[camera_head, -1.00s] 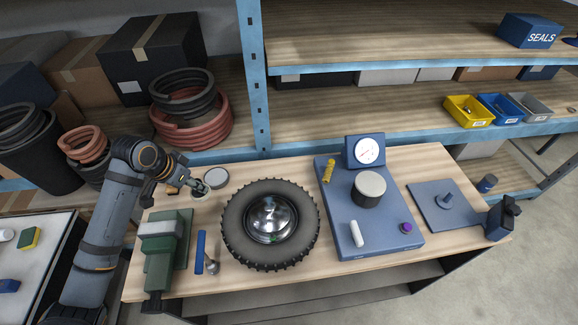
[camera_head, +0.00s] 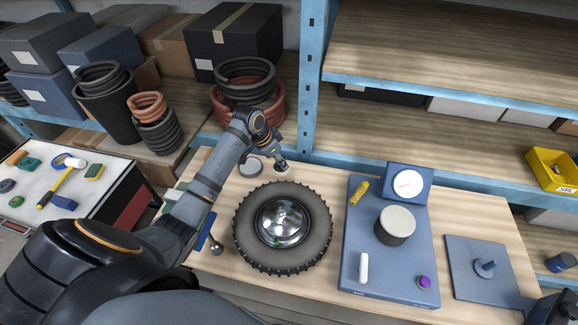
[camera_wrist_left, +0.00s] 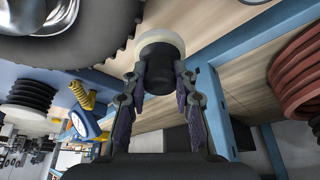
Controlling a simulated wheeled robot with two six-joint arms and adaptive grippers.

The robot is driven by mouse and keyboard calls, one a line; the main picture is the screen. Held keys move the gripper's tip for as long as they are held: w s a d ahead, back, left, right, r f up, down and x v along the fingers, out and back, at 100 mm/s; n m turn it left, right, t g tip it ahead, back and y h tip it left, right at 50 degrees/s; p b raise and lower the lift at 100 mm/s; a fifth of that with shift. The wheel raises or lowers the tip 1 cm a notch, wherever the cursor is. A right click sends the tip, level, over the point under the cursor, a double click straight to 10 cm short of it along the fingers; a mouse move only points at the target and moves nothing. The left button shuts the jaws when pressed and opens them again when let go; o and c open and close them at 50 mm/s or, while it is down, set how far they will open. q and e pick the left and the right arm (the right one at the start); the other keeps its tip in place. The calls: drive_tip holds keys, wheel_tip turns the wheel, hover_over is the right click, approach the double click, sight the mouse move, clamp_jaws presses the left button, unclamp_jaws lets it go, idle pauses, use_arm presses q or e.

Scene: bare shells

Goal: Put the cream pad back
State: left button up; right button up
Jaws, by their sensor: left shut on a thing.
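My left gripper (camera_head: 279,157) is over the back of the workbench, behind the tyre and to the right of a grey-topped round disc (camera_head: 251,167). It is shut on the cream pad (camera_head: 281,169), whose pale part shows just below the fingers. In the left wrist view, the left gripper (camera_wrist_left: 160,80) has its two fingers on either side of the pad's black body, and the cream face (camera_wrist_left: 139,46) lies beyond it. Whether the pad touches the bench I cannot tell.
The tyre (camera_head: 247,229) with a shiny hub stands just in front. A blue gauge stand (camera_head: 387,278) holding a pale-topped black cylinder (camera_head: 397,222) is to the right. A blue shelf post (camera_head: 310,90) rises behind. A white-topped cart (camera_head: 100,205) is at the left.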

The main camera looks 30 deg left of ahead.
use_arm(q)
drive_tip(key=w+f, duration=0.2)
drive_tip(key=w+f+b, duration=0.1)
drive_tip(key=w+f, duration=0.1)
drive_tip(key=w+f+b, duration=0.1)
drive_tip(key=w+f, duration=0.1)
drive_tip(key=shift+a+f, duration=0.2)
drive_tip(key=shift+a, duration=0.2)
drive_tip(key=shift+w+b, duration=0.2)
drive_tip(key=shift+b, duration=0.2)
wheel_tip(320, 180, down, 4)
drive_tip(key=b, duration=0.5)
drive_tip(key=shift+w, duration=0.15)
drive_tip(key=shift+r, duration=0.25)
drive_tip(key=o, duration=1)
drive_tip(key=shift+f, duration=0.15)
